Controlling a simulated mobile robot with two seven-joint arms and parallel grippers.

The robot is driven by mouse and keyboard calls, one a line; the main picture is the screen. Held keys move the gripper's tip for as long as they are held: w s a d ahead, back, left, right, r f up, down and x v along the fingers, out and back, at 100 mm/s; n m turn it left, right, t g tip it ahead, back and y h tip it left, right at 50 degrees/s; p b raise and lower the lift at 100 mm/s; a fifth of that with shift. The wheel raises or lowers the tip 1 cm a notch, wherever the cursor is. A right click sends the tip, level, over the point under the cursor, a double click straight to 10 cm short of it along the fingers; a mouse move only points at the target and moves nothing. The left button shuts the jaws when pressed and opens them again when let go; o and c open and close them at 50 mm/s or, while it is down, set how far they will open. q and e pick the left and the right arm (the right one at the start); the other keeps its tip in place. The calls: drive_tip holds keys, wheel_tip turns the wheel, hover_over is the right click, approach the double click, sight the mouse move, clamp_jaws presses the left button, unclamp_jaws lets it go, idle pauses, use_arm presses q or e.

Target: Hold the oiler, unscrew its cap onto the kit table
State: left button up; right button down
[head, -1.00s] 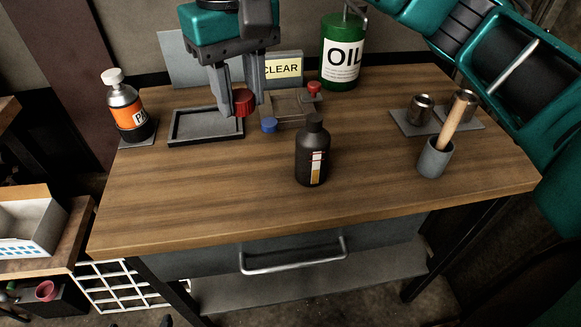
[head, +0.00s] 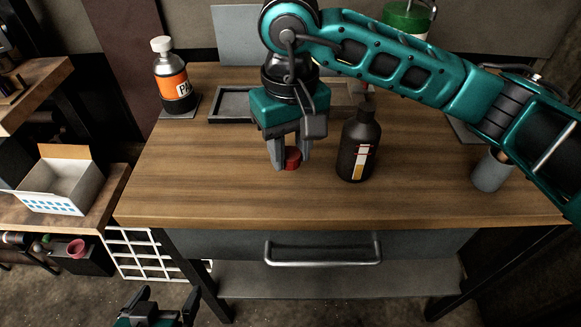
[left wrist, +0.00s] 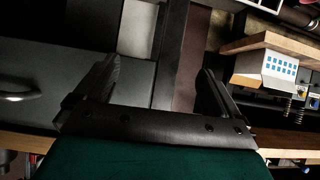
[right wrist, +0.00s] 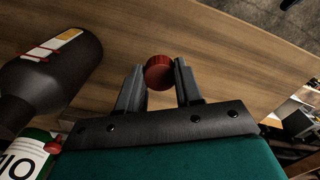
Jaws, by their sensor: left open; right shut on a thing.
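A dark bottle (head: 358,148), apparently the oiler, stands upright on the wooden table (head: 220,195). It has a striped label strip and a dark top; it also shows in the right wrist view (right wrist: 52,72). My right gripper (head: 291,165) is shut on a round red cap (right wrist: 159,73). It holds the cap just left of the bottle, low over the table; I cannot tell whether the cap touches the wood. My left gripper (head: 167,298) is low in front of the table, away from the bottle. In the left wrist view it is open and empty (left wrist: 160,68).
A dark-rimmed tray (head: 228,119) lies behind my right gripper. An orange-labelled bottle (head: 174,85) stands back left. The green oil can (head: 408,20) is partly hidden behind my right arm. A grey cup (head: 490,172) stands at the right. The table's front left is clear.

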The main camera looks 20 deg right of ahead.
sight(290, 182)
use_arm(q)
drive_tip(key=shift+w+f, duration=0.1)
drive_tip(key=shift+w, duration=0.05)
use_arm(e)
drive_tip(key=shift+f, duration=2.2)
use_arm(q)
drive_tip(key=shift+f, duration=0.1)
use_arm(e)
drive_tip(key=shift+f, duration=0.1)
drive_tip(key=shift+f+b, duration=0.2)
drive_tip(key=shift+b, duration=0.3)
drive_tip(key=c, duration=0.7)
unclamp_jaws()
drive_tip(key=shift+r, duration=0.15)
drive_tip(key=shift+c, duration=0.2)
drive_tip(key=shift+r+p, duration=0.4)
drive_tip(key=shift+p, duration=0.1)
wheel_tip(290, 182, up, 11)
drive_tip(key=shift+f, duration=0.1)
use_arm(q)
drive_tip(key=shift+s+a, duration=0.25)
drive_tip(key=shift+a, duration=0.05)
use_arm(e)
drive_tip(key=shift+r, duration=0.35)
